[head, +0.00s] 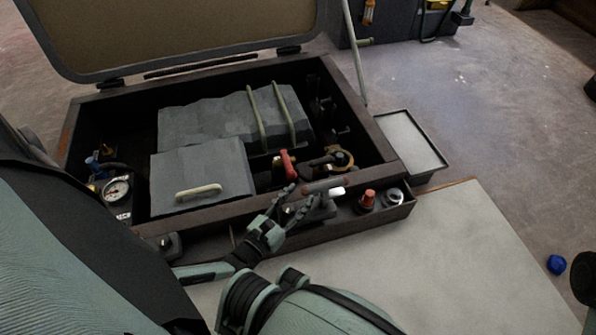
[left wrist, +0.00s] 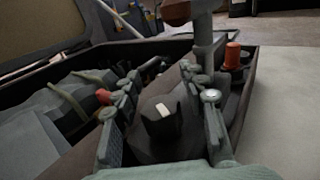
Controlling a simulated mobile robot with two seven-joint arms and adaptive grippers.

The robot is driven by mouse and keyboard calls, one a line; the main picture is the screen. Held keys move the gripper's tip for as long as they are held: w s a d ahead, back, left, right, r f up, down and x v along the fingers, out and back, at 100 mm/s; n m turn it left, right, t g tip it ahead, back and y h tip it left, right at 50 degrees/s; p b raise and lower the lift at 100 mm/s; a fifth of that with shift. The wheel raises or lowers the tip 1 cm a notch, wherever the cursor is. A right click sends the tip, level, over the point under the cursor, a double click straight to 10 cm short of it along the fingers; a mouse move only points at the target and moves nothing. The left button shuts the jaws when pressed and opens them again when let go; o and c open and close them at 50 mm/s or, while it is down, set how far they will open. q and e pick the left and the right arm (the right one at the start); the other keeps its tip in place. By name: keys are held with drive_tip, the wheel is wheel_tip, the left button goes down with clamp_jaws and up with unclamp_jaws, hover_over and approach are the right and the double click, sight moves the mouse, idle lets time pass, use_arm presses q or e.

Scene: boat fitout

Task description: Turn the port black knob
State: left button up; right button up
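My left gripper (head: 287,203) is open at the front ledge of the dark box, and its fingers point away from me. In the left wrist view, a black knob (left wrist: 160,118) with a white mark on top sits between the two spread fingers (left wrist: 160,98). Gaps show on both sides of it. In the head view that knob is mostly hidden by the fingers. A second black knob (head: 168,244) is on the same ledge further left. I cannot tell from the pictures which knob is the port one. My right gripper is not in view.
Right of my left gripper are a white-tipped handle (head: 336,192), an orange-red knob (head: 367,200) and a round silver fitting (head: 394,196). A red lever (head: 287,164) and a gauge (head: 117,188) are inside the box. The pale panel (head: 450,260) at front right is clear.

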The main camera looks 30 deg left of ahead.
use_arm(q)
clamp_jaws()
idle(0.4)
drive_tip(key=m+h, duration=0.2)
drive_tip(key=h, duration=0.1)
drive_tip(key=d+m+g+h, duration=0.1)
drive_tip(key=m+h, duration=0.1)
drive_tip(key=h, duration=0.1)
drive_tip(key=shift+d+r+g, duration=0.1)
drive_tip(key=shift+d+g, duration=0.05)
drive_tip(key=shift+g, duration=0.15)
drive_tip(key=shift+s+d+m+g+h, duration=0.15)
drive_tip(key=shift+d+m+g+h, duration=0.15)
drive_tip(key=shift+m+g+h, duration=0.7)
drive_tip(key=shift+s+d+m+g+h, duration=0.15)
drive_tip(key=shift+d+m+g+h, duration=0.2)
drive_tip(key=shift+m+h, duration=0.65)
drive_tip(key=shift+g+h, duration=0.25)
drive_tip(key=shift+h, duration=0.25)
drive_tip(key=shift+o, duration=0.8)
unclamp_jaws()
drive_tip(key=shift+s, duration=0.1)
drive_tip(key=shift+a, duration=0.1)
